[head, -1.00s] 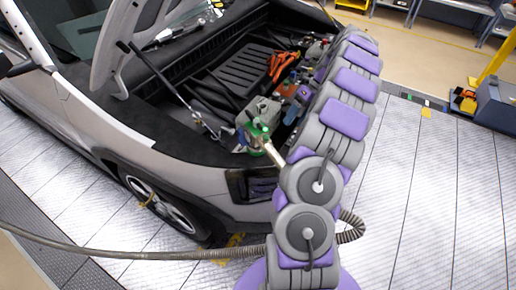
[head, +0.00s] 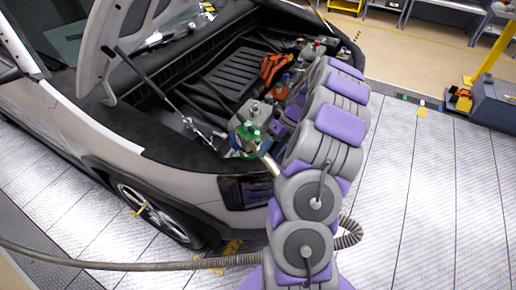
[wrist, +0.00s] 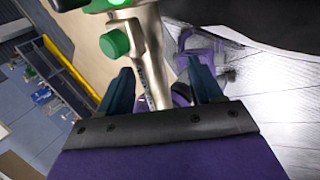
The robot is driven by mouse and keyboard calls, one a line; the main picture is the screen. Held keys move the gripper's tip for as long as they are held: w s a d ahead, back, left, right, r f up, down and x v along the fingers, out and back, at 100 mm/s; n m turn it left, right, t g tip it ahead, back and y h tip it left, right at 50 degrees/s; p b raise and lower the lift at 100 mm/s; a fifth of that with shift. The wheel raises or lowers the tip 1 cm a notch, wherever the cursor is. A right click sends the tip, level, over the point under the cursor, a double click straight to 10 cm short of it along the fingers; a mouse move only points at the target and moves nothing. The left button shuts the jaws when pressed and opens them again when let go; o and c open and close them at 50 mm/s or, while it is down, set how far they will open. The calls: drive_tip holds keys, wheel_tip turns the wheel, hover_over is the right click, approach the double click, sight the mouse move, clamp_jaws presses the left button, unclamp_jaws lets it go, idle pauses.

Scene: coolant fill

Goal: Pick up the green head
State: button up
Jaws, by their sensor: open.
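The green head (head: 250,134) with its pale metal tube (head: 269,163) sits at the front edge of the car's open engine bay, just left of my arm. In the wrist view the green head (wrist: 115,43) shows as a round green knob and more green at the top edge, joined to the metal tube (wrist: 148,65). My gripper (wrist: 158,67) is open. Its two dark fingers stand on either side of the tube in the picture; I cannot tell whether they touch it.
The raised hood (head: 128,30) and its prop rod stand at the left of the bay. Orange connectors (head: 273,67) lie deeper inside. A grey hose (head: 130,265) crosses the foreground. The floor on the right (head: 430,190) is clear, with a grey-and-yellow machine (head: 493,103) beyond.

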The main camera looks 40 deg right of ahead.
sight(263, 160)
drive_tip(key=a+f, duration=0.1)
drive_tip(key=a+f+b, duration=0.1)
drive_tip(key=a, duration=0.1)
drive_tip(key=a+f, duration=0.1)
drive_tip(key=shift+w+a+f, duration=0.25)
drive_tip(key=shift+w+f, duration=0.05)
drive_tip(key=shift+d, duration=0.35)
drive_tip(key=shift+c, duration=0.2)
drive_tip(key=shift+d+f, duration=0.1)
drive_tip(key=shift+d, duration=0.35)
drive_tip(key=c, duration=0.3)
drive_tip(key=shift+a, duration=0.45)
drive_tip(key=c, duration=0.4)
drive_tip(key=shift+d, duration=0.1)
clamp_jaws()
